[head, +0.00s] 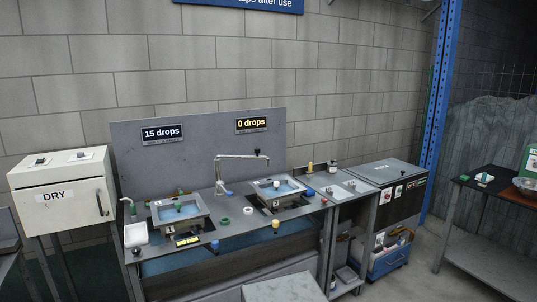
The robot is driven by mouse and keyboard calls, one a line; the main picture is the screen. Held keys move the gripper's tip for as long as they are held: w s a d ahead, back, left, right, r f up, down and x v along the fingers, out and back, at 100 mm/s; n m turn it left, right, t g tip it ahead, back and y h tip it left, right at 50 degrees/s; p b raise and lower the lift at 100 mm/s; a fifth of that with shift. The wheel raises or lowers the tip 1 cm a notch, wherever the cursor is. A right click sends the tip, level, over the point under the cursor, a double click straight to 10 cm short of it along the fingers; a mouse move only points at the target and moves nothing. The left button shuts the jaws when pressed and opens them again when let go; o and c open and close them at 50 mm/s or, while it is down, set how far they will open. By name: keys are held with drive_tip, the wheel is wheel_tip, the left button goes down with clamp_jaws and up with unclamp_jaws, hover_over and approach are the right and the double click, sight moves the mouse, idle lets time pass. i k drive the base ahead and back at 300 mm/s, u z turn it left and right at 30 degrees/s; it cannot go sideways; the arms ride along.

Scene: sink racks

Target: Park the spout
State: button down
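The metal spout (238,156) stands at the back middle of the sink bench. Its upright rises between two basins, and its horizontal arm reaches right, with a dark knob near its far end. That end is above or behind the right basin (277,187); I cannot tell exactly which. The right basin holds bluish water and has a small "2" tag on its front. My gripper is not in view.
Bench (240,231) carries small coloured caps and a white tray (136,235). Signs read "15 drops" (163,134) and "0 drops" (252,124). A "DRY" cabinet (62,208) stands left. A blue crate (388,262) and a dark side table (490,192) are right, with open floor between.

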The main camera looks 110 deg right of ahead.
sight(257, 150)
drive_tip(key=k, duration=0.4)
drive_tip(key=z, duration=3.1)
drive_tip(key=i, duration=0.2)
drive_tip(key=u, duration=0.55)
